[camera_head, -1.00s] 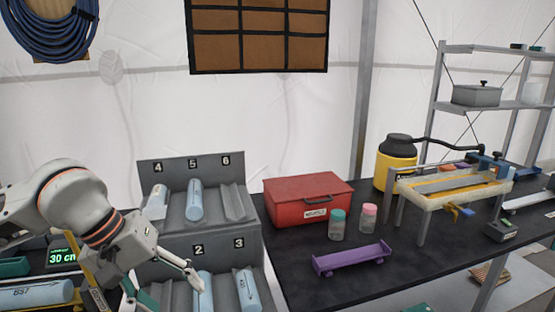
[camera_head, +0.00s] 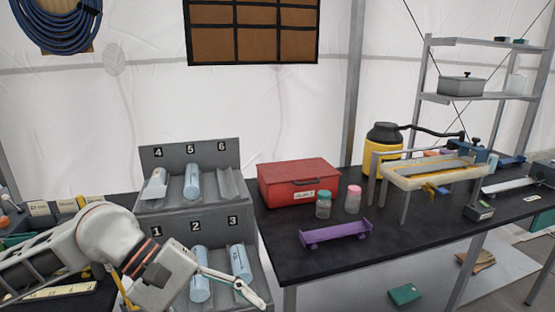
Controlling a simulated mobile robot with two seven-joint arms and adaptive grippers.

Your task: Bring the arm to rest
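My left arm comes in from the lower left. Its gripper (camera_head: 235,284) is in front of the lower step of the grey numbered rack (camera_head: 190,221). One finger is splayed out to the right and looks open, with nothing seen in it; the other finger is hidden or below the picture. Slot 6 is empty. Slot 1 is mostly hidden behind my arm. My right gripper is not in view.
On the black table (camera_head: 390,240) stand a red toolbox (camera_head: 298,183), a teal-lidded jar (camera_head: 323,206), a pink-lidded jar (camera_head: 353,200), a purple tray (camera_head: 335,233), a yellow container (camera_head: 383,148) and a yellow-and-white bench fixture (camera_head: 436,172). Metal shelving (camera_head: 480,97) stands behind.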

